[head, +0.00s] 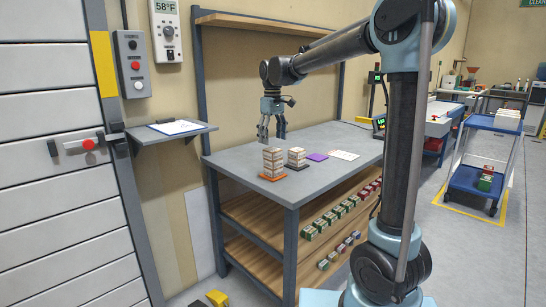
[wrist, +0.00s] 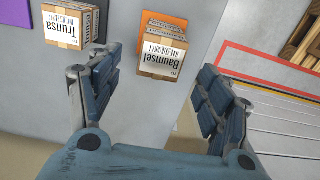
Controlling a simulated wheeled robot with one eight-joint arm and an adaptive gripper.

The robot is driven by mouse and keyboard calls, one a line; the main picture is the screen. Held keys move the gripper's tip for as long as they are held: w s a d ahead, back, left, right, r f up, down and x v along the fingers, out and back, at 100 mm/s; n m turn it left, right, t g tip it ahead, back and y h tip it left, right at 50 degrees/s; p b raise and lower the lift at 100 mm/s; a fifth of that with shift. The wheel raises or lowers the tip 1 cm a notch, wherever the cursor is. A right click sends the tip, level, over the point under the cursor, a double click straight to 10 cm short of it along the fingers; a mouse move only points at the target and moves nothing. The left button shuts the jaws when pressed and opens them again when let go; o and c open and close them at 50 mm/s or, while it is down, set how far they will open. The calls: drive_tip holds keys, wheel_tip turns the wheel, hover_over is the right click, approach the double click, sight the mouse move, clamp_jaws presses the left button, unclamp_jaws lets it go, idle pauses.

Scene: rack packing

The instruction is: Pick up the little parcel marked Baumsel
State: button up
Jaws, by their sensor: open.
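The parcel marked Baumsel (wrist: 160,55) is a small tan box with a white label. In the wrist view it sits over an orange mat (wrist: 158,17), between and beyond my fingers. In the head view the orange mat (head: 263,178) bears a stack of small parcels (head: 273,162) near the table's left front corner; the label is too small to read there. My gripper (head: 272,132) is open and empty, pointing down above and behind that stack. Its fingers (wrist: 157,68) also show in the wrist view, apart from the parcel.
A parcel marked Trunsa (wrist: 62,27) stands beside it; a second stack (head: 297,156) is on a dark mat. A purple mat (head: 317,156) and a white sheet (head: 345,155) lie farther right. Lower shelves (head: 265,235) hold several small boxes. The grey tabletop (head: 235,160) is otherwise mostly clear.

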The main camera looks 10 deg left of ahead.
sight(273, 149)
drive_tip(key=shift+s+f, duration=0.1)
drive_tip(key=shift+f, duration=2.95)
drive_tip(key=c, duration=1.2)
